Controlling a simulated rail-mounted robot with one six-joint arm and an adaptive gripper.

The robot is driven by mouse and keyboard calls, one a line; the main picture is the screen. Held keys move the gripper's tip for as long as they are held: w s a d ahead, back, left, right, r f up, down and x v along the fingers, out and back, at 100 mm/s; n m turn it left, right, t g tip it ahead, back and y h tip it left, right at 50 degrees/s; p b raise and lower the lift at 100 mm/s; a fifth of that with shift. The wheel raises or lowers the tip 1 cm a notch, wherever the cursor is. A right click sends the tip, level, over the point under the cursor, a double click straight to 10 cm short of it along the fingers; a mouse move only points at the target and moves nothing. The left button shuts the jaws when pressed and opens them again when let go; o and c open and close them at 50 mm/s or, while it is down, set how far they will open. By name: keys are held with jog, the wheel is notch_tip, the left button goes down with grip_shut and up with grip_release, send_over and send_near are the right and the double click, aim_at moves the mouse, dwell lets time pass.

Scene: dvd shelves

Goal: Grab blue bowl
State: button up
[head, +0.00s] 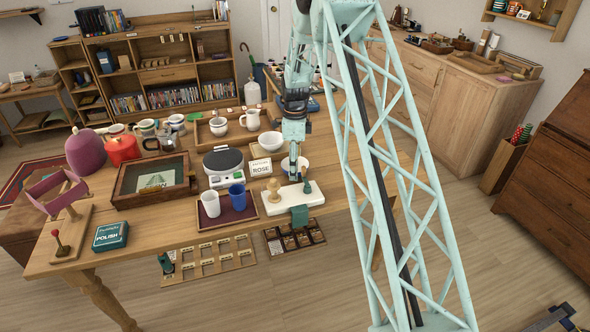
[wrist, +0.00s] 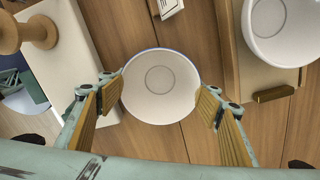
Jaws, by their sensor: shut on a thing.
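The blue bowl (wrist: 160,88) shows from above in the wrist view, white inside with a thin blue rim. It sits between the two pads of my gripper (wrist: 162,100), which press against its left and right sides. The table's wood planks show around it. I cannot tell whether it touches the table. In the head view the bowl (head: 303,164) is partly hidden behind my gripper (head: 293,168), which points down over the table.
A second white bowl (wrist: 281,25) stands close at the right on a wooden board. A white slab (head: 290,198) with a wooden spool-like piece (wrist: 24,34) lies to the left. A ROSE card (head: 262,169), white cup (head: 210,203) and blue cup (head: 237,197) are nearby.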

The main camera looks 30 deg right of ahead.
jog(key=shift+r, duration=0.2)
notch_tip(320, 180, up, 10)
jog(key=p, duration=0.2)
jog(key=shift+f, duration=0.15)
